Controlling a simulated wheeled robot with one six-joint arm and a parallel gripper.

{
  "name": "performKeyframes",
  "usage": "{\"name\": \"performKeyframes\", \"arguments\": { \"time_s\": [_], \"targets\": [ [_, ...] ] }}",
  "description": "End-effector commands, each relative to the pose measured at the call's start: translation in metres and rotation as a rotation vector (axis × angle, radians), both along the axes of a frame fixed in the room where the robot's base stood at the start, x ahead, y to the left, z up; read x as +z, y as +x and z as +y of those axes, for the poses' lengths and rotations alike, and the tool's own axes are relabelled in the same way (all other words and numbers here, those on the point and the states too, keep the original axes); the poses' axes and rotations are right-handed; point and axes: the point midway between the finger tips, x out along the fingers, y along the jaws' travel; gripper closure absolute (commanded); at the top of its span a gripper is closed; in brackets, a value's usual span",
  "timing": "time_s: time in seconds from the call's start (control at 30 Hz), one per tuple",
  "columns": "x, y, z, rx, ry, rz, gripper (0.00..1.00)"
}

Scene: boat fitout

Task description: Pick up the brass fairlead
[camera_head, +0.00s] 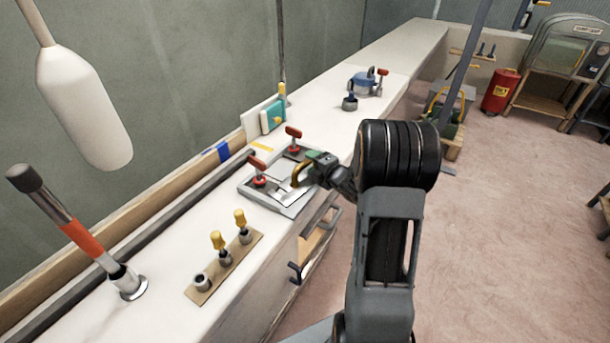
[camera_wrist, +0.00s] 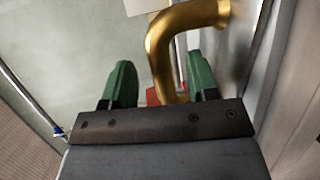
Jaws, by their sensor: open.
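The brass fairlead (camera_wrist: 158,48) is a shiny, curved golden tube with a flared end at the upper right of the wrist view. In the head view it is a small yellow curve (camera_head: 298,174) at the grey fixture plate (camera_head: 288,208) on the white bench. My gripper (camera_head: 312,163) is right beside it, above the plate's right side. In the wrist view my gripper (camera_wrist: 161,76) has its two green fingers apart. The fairlead's lower end reaches down between them, closer to the right finger. Whether either finger touches it I cannot tell.
Two red-handled clamps (camera_head: 258,176) stand on the plate. A wooden strip (camera_head: 212,279) with yellow-handled tools is nearer. A rod holder (camera_head: 128,284) with an orange-banded rod stands at lower left. A white fender (camera_head: 80,110) hangs there.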

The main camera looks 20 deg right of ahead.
Motion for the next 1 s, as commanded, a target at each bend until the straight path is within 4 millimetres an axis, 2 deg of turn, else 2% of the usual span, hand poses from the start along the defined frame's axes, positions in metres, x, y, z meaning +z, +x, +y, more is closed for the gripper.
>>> {"name": "performKeyframes", "arguments": {
  "time_s": [0.1,0.3,0.6,1.0],
  "targets": [
    [-0.004,0.017,0.004,0.003,0.001,0.000,0.46],
    [-0.008,0.035,0.008,0.001,0.001,0.000,0.46],
    [-0.008,0.037,0.008,-0.001,0.001,0.000,0.47],
    [-0.008,0.037,0.008,0.000,0.001,0.000,0.86]
  ]
}}
